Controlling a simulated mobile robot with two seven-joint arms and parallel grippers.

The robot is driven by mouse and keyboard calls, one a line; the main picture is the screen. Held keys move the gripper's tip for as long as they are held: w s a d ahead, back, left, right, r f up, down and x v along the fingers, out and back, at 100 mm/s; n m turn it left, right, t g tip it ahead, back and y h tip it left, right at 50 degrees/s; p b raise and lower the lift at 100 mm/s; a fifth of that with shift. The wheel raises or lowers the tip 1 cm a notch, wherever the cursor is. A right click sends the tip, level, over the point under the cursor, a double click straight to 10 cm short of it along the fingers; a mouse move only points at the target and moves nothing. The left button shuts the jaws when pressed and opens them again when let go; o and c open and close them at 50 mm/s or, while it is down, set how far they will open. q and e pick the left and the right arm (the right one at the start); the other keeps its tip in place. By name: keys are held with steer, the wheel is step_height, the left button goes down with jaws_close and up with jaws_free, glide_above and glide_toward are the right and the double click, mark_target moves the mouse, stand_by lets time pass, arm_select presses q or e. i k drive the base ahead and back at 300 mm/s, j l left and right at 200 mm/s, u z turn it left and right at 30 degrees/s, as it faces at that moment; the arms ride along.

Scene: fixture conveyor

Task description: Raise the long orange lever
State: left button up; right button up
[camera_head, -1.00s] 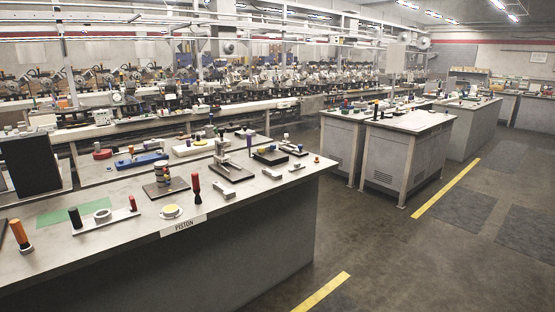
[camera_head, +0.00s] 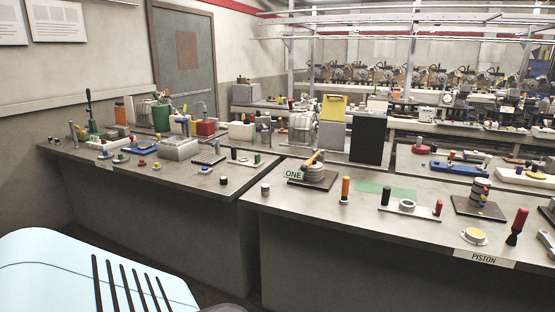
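I cannot tell for sure which of these is the long orange lever. Neither of my grippers is in view.
The right grey table (camera_head: 350,222) also holds a red handle (camera_head: 517,222), a yellow-topped ring (camera_head: 474,235) and a "PISTON" label (camera_head: 484,258). A left table (camera_head: 80,158) carries many small fixtures. A gap separates the two table fronts.

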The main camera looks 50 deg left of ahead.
mark_target(308, 164)
steer(key=u, duration=1.5)
steer(key=i+l, duration=0.2)
steer(key=i, duration=0.2)
steer(key=i+l, duration=0.2)
steer(key=i, duration=0.25)
steer(key=i+l+u, duration=0.1)
steer(key=i+l, duration=0.15)
steer(key=i, duration=0.15)
